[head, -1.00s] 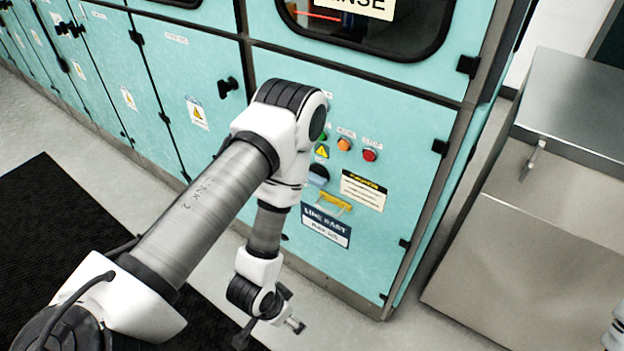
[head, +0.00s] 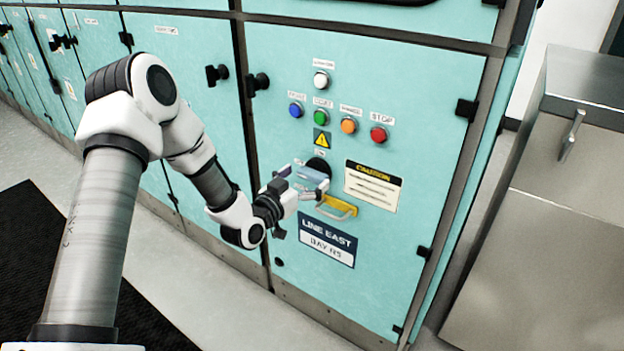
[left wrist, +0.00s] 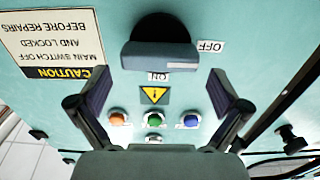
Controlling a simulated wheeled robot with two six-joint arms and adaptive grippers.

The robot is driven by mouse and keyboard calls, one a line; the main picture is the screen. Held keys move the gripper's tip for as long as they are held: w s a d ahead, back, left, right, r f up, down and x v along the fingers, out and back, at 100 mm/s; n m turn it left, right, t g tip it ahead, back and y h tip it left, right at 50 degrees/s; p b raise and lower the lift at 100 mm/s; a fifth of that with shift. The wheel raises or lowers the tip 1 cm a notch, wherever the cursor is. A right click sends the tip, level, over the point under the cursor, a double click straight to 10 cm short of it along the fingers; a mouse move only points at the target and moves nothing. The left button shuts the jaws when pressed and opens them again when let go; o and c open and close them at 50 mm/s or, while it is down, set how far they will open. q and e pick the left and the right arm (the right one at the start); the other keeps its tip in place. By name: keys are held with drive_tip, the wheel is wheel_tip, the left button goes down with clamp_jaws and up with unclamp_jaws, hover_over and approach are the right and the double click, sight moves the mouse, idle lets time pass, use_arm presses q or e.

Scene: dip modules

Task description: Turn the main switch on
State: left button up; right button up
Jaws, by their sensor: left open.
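The main switch has a grey-blue bar handle (head: 313,174) on a round black base (head: 318,164) on the teal cabinet door. In the left wrist view, which looks upside down, the handle (left wrist: 160,56) lies level, with the OFF label (left wrist: 210,47) by its right end and the ON label (left wrist: 158,76) below it. My left gripper (head: 304,181) is just in front of the switch, open and empty. In the left wrist view its two fingers (left wrist: 161,84) are spread wider than the handle; I cannot tell whether they touch it. My right gripper is out of view.
Several buttons, including a red stop button (head: 378,134) and a green one (head: 320,117), sit above the switch. A caution sign (head: 373,186) is to the right. A steel cabinet (head: 560,220) stands at far right.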

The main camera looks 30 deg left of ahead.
use_arm(q)
drive_tip(key=w, duration=0.2)
drive_tip(key=shift+w+d, duration=0.1)
drive_tip(key=shift+w, duration=0.25)
drive_tip(key=c, duration=1)
drive_tip(key=shift+c, duration=0.2)
